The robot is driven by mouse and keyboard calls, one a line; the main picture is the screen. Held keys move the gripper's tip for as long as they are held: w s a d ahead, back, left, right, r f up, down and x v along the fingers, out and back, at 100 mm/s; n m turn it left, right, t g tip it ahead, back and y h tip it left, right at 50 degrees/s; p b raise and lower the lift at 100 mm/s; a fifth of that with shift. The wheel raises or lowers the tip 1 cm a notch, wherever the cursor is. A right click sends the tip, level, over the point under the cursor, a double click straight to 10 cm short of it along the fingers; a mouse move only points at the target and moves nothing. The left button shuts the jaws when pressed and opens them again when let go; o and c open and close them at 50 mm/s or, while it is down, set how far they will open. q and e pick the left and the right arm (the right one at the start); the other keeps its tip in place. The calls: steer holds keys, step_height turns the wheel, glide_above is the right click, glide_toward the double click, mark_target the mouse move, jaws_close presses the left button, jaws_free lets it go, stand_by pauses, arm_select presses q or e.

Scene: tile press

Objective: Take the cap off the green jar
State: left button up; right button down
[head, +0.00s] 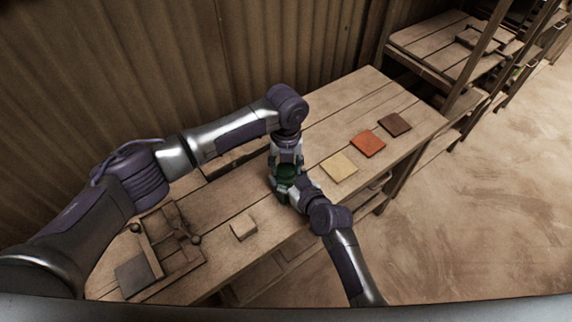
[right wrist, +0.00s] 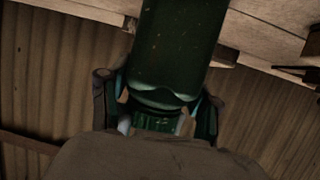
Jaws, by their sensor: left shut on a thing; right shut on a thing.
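My right gripper (head: 289,186) reaches in from the front and is shut on the jar lower down. In the right wrist view the dark green jar (right wrist: 180,45) fills the upper middle, with the right gripper's fingers (right wrist: 158,108) on both sides of a narrower green part. I cannot make out the cap's edge.
Yellow (head: 339,167), orange (head: 368,144) and brown (head: 395,124) tiles lie to the right on the bench (head: 330,128). A pale block (head: 243,227) and a wooden press (head: 160,250) are to the left. A corrugated wall (head: 130,75) stands behind.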

arm_select(q)
steer(key=n, duration=1.1)
steer(key=shift+n, duration=0.4)
steer(key=n, duration=0.4)
steer(key=shift+n, duration=0.4)
steer(key=n, duration=0.9)
steer(key=shift+n, duration=0.3)
steer(key=n, duration=0.5)
steer(key=shift+d, duration=0.1)
steer(key=n, duration=0.5)
steer(key=shift+r, duration=0.1)
steer(key=n, duration=0.4)
steer(key=shift+n, duration=0.3)
